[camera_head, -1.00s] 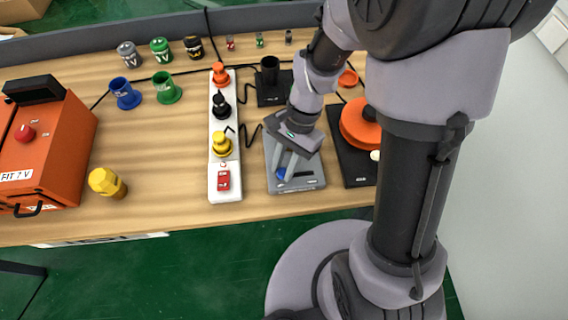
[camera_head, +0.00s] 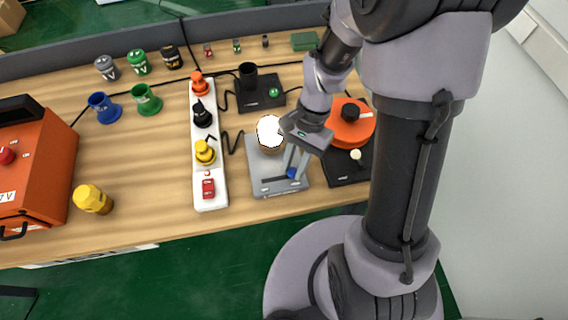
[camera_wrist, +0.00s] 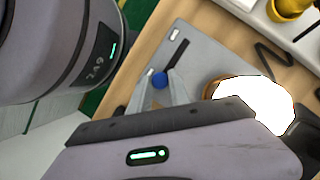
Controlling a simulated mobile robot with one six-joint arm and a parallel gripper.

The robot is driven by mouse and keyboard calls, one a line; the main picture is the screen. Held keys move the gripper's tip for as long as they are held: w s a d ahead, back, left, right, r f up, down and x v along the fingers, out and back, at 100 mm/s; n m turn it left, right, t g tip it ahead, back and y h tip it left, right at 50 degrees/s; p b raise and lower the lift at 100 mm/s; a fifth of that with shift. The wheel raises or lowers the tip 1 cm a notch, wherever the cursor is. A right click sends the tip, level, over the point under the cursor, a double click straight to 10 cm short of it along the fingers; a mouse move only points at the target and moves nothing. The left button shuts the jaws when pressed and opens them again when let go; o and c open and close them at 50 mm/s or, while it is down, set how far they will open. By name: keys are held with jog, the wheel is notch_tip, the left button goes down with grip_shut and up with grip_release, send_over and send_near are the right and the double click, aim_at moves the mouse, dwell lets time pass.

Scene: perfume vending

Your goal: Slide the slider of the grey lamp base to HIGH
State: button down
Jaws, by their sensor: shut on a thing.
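The grey lamp base (camera_head: 262,170) lies flat near the table's front edge. Its lamp (camera_head: 270,130) glows white at the back; in the wrist view the lamp (camera_wrist: 255,95) is at the right, partly behind my gripper's body. The blue slider knob (camera_head: 292,173) is toward the right end of its slot, with the dark slot running left from it. In the wrist view the knob (camera_wrist: 159,80) sits between my fingertips. My gripper (camera_head: 293,170) reaches down from behind and is shut on the knob. The HIGH marking is too small to read.
A white power strip (camera_head: 211,190) with several plugs and a red switch (camera_head: 208,188) stands left of the base. A black base with an orange disc (camera_head: 350,128) is close on the right. A black device (camera_head: 262,103) is behind. Open table lies left of the strip.

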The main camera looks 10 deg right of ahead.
jog(key=shift+d, duration=0.1)
jog(key=c, duration=1.5)
grip_release()
jog(key=shift+o, duration=1.3)
jog(key=shift+d, duration=0.25)
jog(key=shift+a, duration=0.1)
jog(key=p+v, duration=0.7)
jog(key=v, duration=1)
jog(key=shift+r, duration=0.2)
jog(key=shift+w, duration=0.1)
jog(key=s+a+r+n+t+h+b, duration=0.1)
jog(key=s+a+r+n+t+b, duration=0.4)
jog(key=s, duration=0.5)
jog(key=t+b, duration=0.2)
jog(key=t, duration=0.1)
jog(key=shift+s+a+r+t, duration=0.2)
jog(key=shift+a+r+t, duration=0.05)
jog(key=shift+r+t, duration=0.15)
